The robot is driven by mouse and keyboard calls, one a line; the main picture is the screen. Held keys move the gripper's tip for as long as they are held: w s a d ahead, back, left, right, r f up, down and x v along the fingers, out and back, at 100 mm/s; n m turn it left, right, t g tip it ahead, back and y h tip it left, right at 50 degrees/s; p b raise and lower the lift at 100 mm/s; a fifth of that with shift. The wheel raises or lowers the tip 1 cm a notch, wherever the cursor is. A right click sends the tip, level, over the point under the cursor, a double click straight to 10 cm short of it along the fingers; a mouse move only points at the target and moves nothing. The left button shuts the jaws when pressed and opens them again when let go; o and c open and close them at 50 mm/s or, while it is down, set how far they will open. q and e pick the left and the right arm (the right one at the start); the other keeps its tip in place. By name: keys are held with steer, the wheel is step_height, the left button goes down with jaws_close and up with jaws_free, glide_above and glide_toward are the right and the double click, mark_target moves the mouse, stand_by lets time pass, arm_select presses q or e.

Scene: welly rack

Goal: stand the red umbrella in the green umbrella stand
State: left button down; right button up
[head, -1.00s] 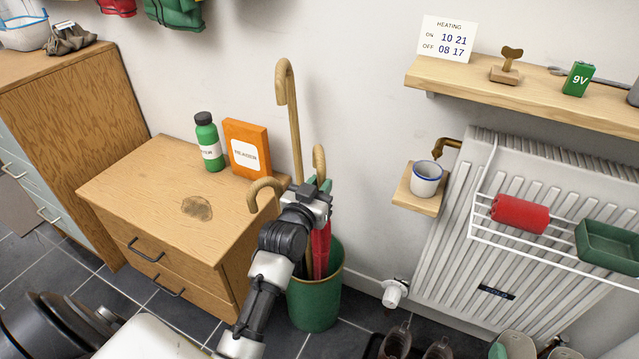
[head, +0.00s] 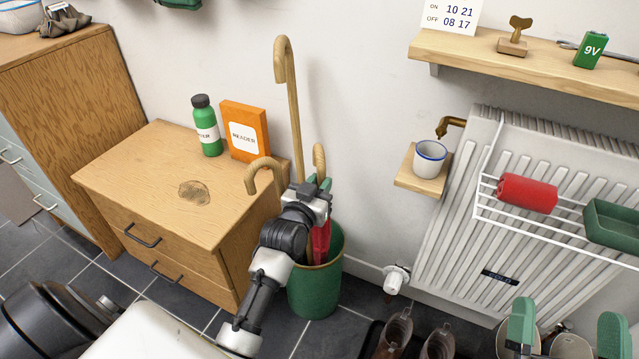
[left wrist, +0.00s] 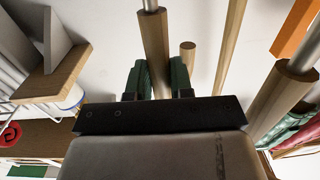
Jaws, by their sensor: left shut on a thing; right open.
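The green umbrella stand (head: 314,291) is on the dark tiled floor, right of the wooden drawer unit. My left gripper (head: 318,190) is above its rim, shut on the red umbrella near its handle. The red canopy (head: 321,244) points down, with its lower part inside the stand's opening; its tip is hidden. Its wooden hook handle (head: 319,157) shows above the fingers. In the left wrist view the green finger pads (left wrist: 158,80) are on either side of a wooden handle (left wrist: 155,50).
A tall wooden cane (head: 292,110) and another hooked handle (head: 262,168) rise close to my left gripper. The drawer unit (head: 130,175) is left of the stand. The radiator (head: 465,240), a cup (head: 429,160) on a small shelf and brown boots (head: 395,335) are to the right.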

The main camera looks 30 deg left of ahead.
arm_select(q)
steer(key=c, duration=0.9)
jaws_free()
steer(key=shift+s, duration=0.65)
steer(key=shift+s+d+p, duration=0.15)
steer(key=shift+s+p, duration=0.3)
steer(key=shift+s, duration=1.15)
steer(key=shift+s+d+p, duration=0.15)
steer(key=shift+s+p, duration=0.35)
steer(key=shift+s, duration=1.05)
steer(key=shift+s+d+p, duration=0.15)
steer(key=shift+s+p, duration=0.3)
steer(key=shift+s, duration=1.15)
arm_select(e)
step_height(320, 180, down, 8)
steer(key=d+g+h, duration=0.1)
steer(key=g+h, duration=0.1)
steer(key=g, duration=0.5)
steer(key=shift+w+d+f+h, duration=0.15)
steer(key=shift+w+d+h, duration=0.1)
steer(key=shift+h, duration=0.05)
